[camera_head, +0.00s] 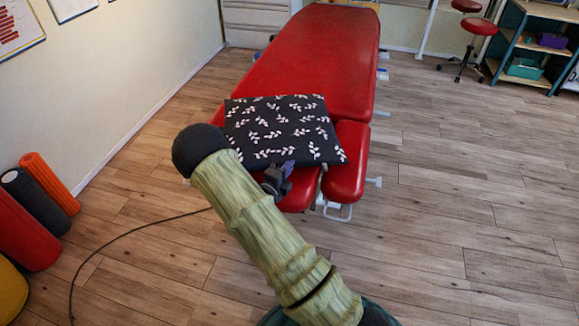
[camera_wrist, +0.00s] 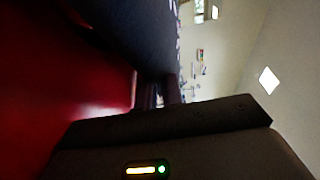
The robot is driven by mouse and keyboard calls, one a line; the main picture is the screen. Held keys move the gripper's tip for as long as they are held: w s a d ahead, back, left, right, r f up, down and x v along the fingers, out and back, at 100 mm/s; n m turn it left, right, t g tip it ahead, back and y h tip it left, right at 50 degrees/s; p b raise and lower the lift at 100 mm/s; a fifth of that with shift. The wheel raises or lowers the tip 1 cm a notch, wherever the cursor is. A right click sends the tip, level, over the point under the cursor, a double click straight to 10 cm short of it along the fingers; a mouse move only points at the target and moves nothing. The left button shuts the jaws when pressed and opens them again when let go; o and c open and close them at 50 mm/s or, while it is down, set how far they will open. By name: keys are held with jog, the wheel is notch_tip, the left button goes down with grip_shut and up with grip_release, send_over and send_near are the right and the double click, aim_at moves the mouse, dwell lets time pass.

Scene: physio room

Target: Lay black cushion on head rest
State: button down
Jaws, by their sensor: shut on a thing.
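The black cushion (camera_head: 285,130) with pale leaf sprigs is over the near end of the red treatment table, across the head rest (camera_head: 347,178). It covers much of the head rest; the red near sections show at its right and front edges. My gripper (camera_head: 284,170) is shut on the cushion's near edge, its fingers partly hidden by my arm. In the wrist view the dark cushion (camera_wrist: 130,35) fills the upper middle, with red padding (camera_wrist: 60,95) at the left. I cannot tell whether the cushion's whole underside touches the padding.
The long red table (camera_head: 318,60) runs away toward white drawers (camera_head: 257,22). Foam rollers (camera_head: 35,205) stand at the left wall. A red stool (camera_head: 478,30) and a shelf (camera_head: 530,45) are at the far right. A dark cable (camera_head: 120,240) lies on the floor. The right floor is clear.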

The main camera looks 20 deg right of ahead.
jog(key=shift+f+b, duration=0.4)
jog(key=shift+s+f, duration=0.15)
jog(key=shift+f, duration=0.1)
jog(key=c, duration=1.5)
grip_release()
jog(key=shift+s+f, duration=0.1)
jog(key=shift+c, duration=0.2)
jog(key=shift+r+p, duration=0.55)
jog(key=shift+p, duration=0.05)
jog(key=shift+s+a, duration=0.1)
jog(key=shift+a, duration=0.15)
jog(key=v, duration=1.1)
jog(key=shift+r+b, duration=0.35)
jog(key=shift+a, duration=0.15)
